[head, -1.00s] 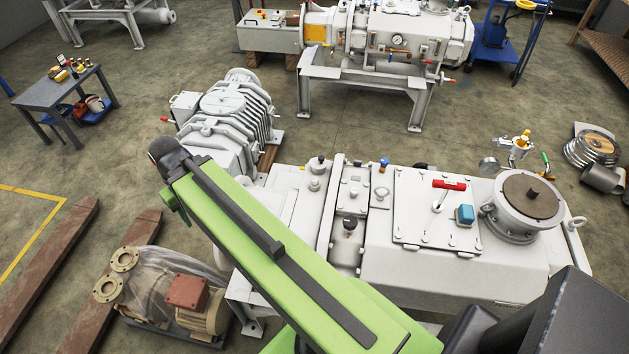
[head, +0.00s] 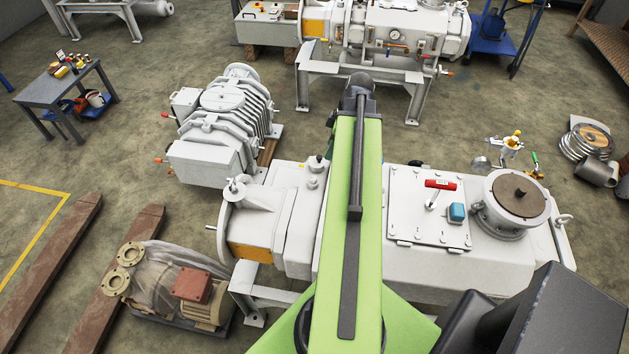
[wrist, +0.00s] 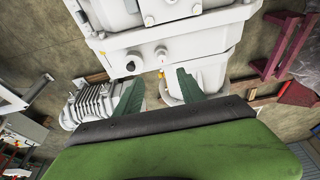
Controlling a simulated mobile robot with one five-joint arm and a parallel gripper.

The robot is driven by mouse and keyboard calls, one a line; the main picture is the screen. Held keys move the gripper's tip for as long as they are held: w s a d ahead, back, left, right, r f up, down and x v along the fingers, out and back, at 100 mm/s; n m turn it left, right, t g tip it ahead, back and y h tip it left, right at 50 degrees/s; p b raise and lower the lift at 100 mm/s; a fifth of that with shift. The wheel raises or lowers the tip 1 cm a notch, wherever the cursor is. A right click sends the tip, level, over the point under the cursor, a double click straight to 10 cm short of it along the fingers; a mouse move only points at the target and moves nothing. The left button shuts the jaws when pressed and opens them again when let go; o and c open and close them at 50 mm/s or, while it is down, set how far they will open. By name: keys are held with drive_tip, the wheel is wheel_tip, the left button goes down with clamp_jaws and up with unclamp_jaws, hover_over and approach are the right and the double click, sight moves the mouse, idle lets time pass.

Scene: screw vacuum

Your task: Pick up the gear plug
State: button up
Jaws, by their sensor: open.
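My gripper (wrist: 160,77) is open, its two green fingers spread apart with nothing held between them in the wrist view. Beyond the fingers, a small dark round cap (wrist: 131,66) and a pale round fitting (wrist: 161,51) sit on the white pump housing (wrist: 190,38). I cannot tell for sure which fitting is the gear plug. In the head view a dark-topped fitting (head: 319,161) stands on the white pump (head: 400,270), just left of my green arm. My arm hides the middle of the pump top, and my gripper's fingers do not show clearly there.
A red-handled tool (head: 440,184) and a blue block (head: 457,212) lie on the pump's cover plate. A ribbed machine (head: 222,125) stands to the left. Another large pump (head: 400,35) stands behind. A wrapped motor unit (head: 175,285) sits at lower left.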

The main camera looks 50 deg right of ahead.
drive_tip(key=b, duration=1.1)
hover_over(314, 178)
drive_tip(key=s+d, duration=0.2)
wheel_tip(314, 178, down, 12)
drive_tip(key=r, duration=0.1)
drive_tip(key=shift+w+a+f, duration=0.2)
drive_tip(key=shift+a, duration=0.05)
drive_tip(key=b+x, duration=0.5)
drive_tip(key=shift+w+a+f, duration=0.15)
drive_tip(key=shift+w+a, duration=0.05)
drive_tip(key=shift+a, duration=0.1)
drive_tip(key=shift+r, duration=0.2)
drive_tip(key=shift+c, duration=0.5)
clamp_jaws()
